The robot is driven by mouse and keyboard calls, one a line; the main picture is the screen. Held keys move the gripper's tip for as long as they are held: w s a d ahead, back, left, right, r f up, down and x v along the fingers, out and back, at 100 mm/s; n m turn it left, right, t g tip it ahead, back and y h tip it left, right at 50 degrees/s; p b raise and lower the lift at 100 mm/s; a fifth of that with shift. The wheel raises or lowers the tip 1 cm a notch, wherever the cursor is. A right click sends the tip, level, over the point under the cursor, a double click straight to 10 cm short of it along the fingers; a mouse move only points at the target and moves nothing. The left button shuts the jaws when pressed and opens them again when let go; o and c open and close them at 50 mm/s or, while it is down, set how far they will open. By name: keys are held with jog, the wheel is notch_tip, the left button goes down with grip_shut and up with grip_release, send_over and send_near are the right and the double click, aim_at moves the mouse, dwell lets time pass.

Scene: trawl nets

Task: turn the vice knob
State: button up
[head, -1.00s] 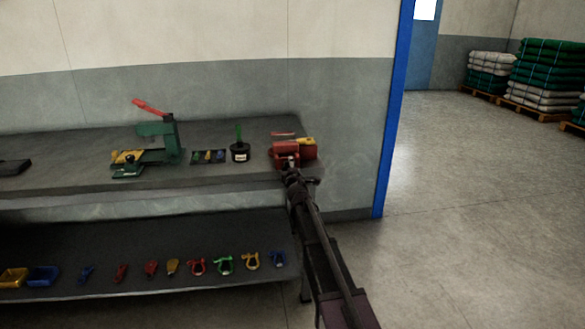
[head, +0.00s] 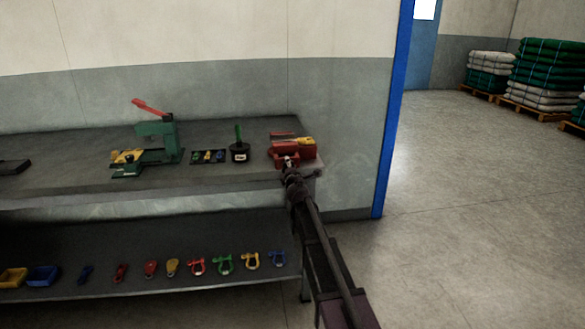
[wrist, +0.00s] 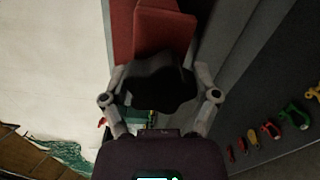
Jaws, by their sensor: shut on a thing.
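The red vice (head: 296,149) stands at the right end of the bench top. Its red body also shows at the top of the wrist view (wrist: 160,30). The dark lobed vice knob (wrist: 157,86) sits in front of that body. My gripper (wrist: 160,80) has one finger on each side of the knob and is shut on it. In the head view my gripper (head: 291,172) is at the front of the vice, and my arm hides the knob there.
A green press with a red lever (head: 158,140) stands left on the bench top (head: 70,150). A black pot (head: 239,152) and a small tray (head: 208,156) lie between. The lower shelf (head: 150,285) holds several coloured shackles. Open floor (head: 460,180) lies right.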

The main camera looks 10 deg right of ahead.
jog(key=o, duration=1)
jog(key=shift+w+d, duration=0.1)
jog(key=shift+s, duration=0.25)
jog(key=s, duration=1.1)
jog(key=shift+s, duration=0.35)
